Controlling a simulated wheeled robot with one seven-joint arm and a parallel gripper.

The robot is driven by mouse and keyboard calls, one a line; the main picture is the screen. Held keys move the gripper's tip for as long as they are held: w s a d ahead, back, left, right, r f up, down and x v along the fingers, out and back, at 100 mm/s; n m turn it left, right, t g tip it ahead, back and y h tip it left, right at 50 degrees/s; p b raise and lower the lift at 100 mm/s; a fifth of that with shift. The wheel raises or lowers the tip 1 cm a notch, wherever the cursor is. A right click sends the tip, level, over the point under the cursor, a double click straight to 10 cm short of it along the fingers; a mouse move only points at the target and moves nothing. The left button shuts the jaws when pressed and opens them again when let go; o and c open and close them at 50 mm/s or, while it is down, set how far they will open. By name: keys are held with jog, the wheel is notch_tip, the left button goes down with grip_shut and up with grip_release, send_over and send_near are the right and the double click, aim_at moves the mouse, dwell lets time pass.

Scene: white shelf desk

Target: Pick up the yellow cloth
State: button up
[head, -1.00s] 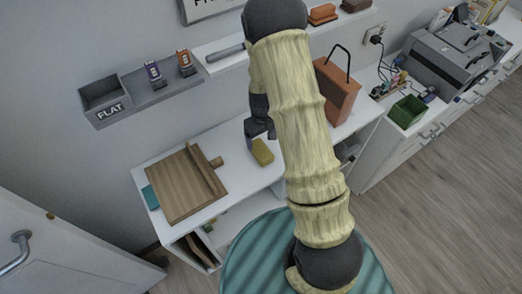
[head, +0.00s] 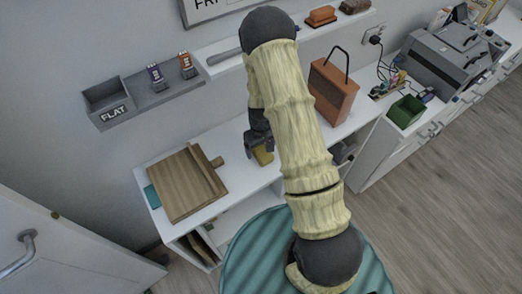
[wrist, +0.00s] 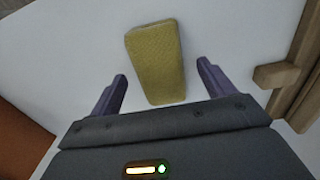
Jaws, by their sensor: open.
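The yellow cloth (wrist: 156,62) is a folded, block-like piece lying on the white desk top. In the wrist view it lies ahead of and partly between the two fingers of my gripper (wrist: 162,84), which is open with nothing in it. The cloth's near end reaches past the line of the fingertips, with a gap on either side. I cannot tell the exact height.
A wooden board (head: 184,188) with a raised bar lies left of the cloth in the head view. A brown box with a handle (head: 332,88) stands to the right. A wall shelf (head: 215,65) runs behind. White desk surface around the cloth is clear.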

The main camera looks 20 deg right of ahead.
aim_at(261, 149)
dwell(0.4)
jog(key=c, duration=1.1)
jog(key=shift+r, duration=0.15)
notch_tip(261, 149, up, 10)
jog(key=shift+f+b, duration=0.1)
jog(key=shift+b, duration=0.75)
jog(key=o, duration=0.4)
jog(key=shift+c, duration=1.3)
jog(key=shift+f, duration=0.1)
